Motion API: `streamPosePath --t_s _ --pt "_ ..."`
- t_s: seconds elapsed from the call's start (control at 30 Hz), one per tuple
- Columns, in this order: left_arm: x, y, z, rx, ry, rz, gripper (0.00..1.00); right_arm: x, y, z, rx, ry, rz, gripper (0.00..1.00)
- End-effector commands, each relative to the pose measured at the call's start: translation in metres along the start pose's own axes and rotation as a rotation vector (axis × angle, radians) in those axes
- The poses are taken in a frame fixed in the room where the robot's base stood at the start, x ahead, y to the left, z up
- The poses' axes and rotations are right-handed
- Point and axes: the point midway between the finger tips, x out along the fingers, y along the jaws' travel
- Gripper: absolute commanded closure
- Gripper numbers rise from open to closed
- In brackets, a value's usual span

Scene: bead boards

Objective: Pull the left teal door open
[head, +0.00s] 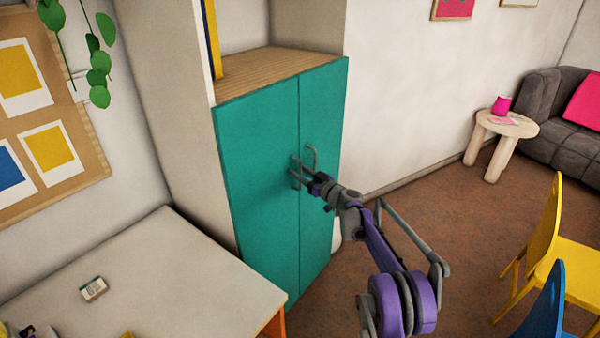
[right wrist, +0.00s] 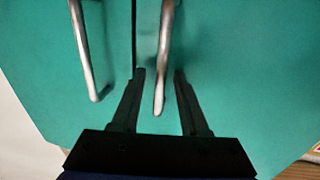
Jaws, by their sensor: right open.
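The left teal door (head: 255,170) of the tall cabinet is shut, level with the right teal door (head: 322,130). Each door has a grey bar handle near the middle seam. My right gripper (head: 303,177) is at the left door's handle (head: 293,166); the right door's handle (head: 313,155) is just beside it. The right wrist view seems turned upside down. There the open fingers of my right gripper (right wrist: 160,75) lie on either side of the left door's handle (right wrist: 165,50), with no visible grip. The right door's handle (right wrist: 88,50) is outside the fingers. My left gripper is not in view.
A pale table (head: 150,270) with a small box (head: 94,289) stands at the left, close to the left door's lower front. A yellow chair (head: 545,250) and a blue chair (head: 548,305) stand at the right. Brown floor (head: 430,210) is free right of the cabinet.

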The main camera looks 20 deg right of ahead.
Motion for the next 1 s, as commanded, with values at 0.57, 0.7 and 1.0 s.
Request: streamPosePath --t_s 0.57,0.7,1.0 --pt "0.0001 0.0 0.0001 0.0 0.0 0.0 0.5 -0.0004 -0.0001 0.0001 0.0 0.0 0.0 1.0" --pt "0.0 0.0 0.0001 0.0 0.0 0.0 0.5 -0.0004 -0.0001 0.0002 0.0 0.0 0.0 1.0" --pt "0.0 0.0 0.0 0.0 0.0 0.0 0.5 -0.0004 -0.0001 0.0002 0.0 0.0 0.0 1.0"
